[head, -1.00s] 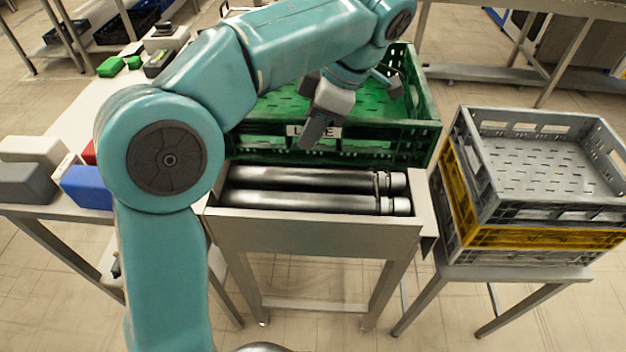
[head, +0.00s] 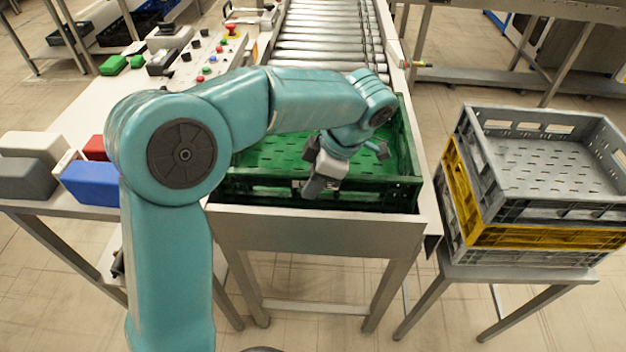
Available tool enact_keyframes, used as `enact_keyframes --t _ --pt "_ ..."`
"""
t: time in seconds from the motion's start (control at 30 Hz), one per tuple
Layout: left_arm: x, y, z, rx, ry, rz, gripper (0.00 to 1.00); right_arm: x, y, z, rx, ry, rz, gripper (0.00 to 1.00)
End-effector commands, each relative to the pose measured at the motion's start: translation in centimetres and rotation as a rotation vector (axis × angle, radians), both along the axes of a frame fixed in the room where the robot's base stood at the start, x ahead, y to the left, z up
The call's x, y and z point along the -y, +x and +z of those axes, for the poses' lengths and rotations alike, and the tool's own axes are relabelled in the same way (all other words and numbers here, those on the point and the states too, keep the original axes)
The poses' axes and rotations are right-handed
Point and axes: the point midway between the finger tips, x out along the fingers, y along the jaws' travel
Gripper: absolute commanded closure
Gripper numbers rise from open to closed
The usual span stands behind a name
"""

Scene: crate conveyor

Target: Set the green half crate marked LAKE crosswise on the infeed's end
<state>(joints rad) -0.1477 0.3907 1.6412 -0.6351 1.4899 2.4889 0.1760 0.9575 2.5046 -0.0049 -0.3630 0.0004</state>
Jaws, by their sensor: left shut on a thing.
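The green half crate (head: 385,192) sits at the near end of the infeed (head: 320,232), its long side across the roller track. Its near wall is close behind the infeed's end plate, and its lower part is hidden by that plate. My left gripper (head: 318,188) is shut on the crate's near wall, around the middle of its rim. The gripper covers most of the label there, so I cannot read it now. My left arm hides the crate's far left part. My right gripper is not in view.
Bare rollers (head: 325,40) run away behind the crate. A grey crate (head: 545,165) is stacked over a yellow crate (head: 465,200) on a stand at the right. At the left, a bench holds a blue box (head: 92,184), grey boxes and a control panel (head: 208,58).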

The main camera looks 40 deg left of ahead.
Motion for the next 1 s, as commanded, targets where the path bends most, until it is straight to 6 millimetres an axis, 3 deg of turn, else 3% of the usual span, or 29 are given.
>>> enact_keyframes --t 0.17,0.2,0.27,0.3,0.67,1.0 --pt "0.0 0.1 -0.1 0.004 0.001 0.0 1.0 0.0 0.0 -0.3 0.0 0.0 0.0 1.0" --pt "0.0 0.0 -0.3 0.0 0.0 -0.001 0.75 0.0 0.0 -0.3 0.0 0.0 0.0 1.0" --pt "0.0 0.0 -0.2 0.0 0.0 -0.001 0.56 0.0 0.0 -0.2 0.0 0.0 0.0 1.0" --pt "0.0 0.0 -0.2 0.0 0.0 -0.001 0.53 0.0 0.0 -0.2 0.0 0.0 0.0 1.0" --pt "0.2 0.2 0.5 0.003 0.0 -0.002 0.53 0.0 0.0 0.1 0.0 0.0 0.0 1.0" --pt "2.7 1.6 7.5 0.004 -0.001 -0.003 0.53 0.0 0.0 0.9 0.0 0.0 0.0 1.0"
